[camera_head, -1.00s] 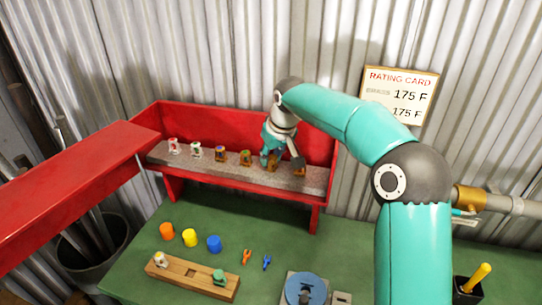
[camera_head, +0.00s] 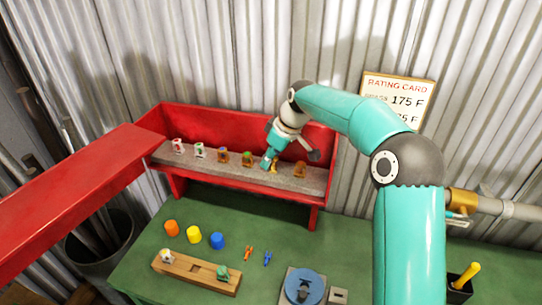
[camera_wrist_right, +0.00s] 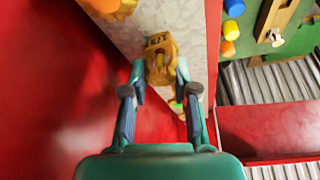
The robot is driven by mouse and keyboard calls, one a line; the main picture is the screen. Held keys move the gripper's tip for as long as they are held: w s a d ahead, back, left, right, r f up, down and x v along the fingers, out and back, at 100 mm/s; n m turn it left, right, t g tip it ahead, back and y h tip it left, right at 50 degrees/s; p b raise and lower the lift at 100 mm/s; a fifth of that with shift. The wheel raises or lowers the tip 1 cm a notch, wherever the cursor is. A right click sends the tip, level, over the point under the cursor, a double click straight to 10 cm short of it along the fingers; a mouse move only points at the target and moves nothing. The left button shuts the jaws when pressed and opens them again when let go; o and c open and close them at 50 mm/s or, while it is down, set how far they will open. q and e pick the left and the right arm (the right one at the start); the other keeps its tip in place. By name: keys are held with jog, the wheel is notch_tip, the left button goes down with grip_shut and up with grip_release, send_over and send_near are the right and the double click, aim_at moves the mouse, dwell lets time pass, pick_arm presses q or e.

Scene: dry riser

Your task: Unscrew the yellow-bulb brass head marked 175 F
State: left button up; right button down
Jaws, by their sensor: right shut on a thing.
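The brass head (camera_wrist_right: 160,60) with a yellow bulb sits on the grey ledge of the red cabinet. Dark characters, which look like 175, show on its top in the right wrist view. My right gripper (camera_head: 271,163) is shut on this head, one finger on each side. In the head view the gripper partly hides the head. Other brass heads stand on both sides of it, one to the right (camera_head: 300,169) and one with a green bulb to the left (camera_head: 247,159). My left gripper is not in view.
Another brass head (camera_head: 223,156) and two white heads (camera_head: 178,146) stand farther left on the ledge. Below, a green bench (camera_head: 200,285) holds coloured caps (camera_head: 194,234), a wooden block (camera_head: 187,274) and a blue disc (camera_head: 305,287). A rating card (camera_head: 398,98) hangs on the corrugated wall.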

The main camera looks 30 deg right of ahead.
jog(key=n+p, duration=0.1)
jog(key=n+y+p, duration=0.1)
jog(key=n+g+p, duration=0.1)
jog(key=shift+s+a+r+n+p, duration=0.1)
jog(key=shift+a+r+n+p, duration=0.15)
jog(key=shift+n+p, duration=0.15)
jog(key=shift+f+n+y+p, duration=0.15)
jog(key=shift+n+y+p, duration=0.35)
jog(key=shift+n, duration=0.3)
jog(key=shift+f, duration=0.15)
jog(key=shift+s, duration=0.1)
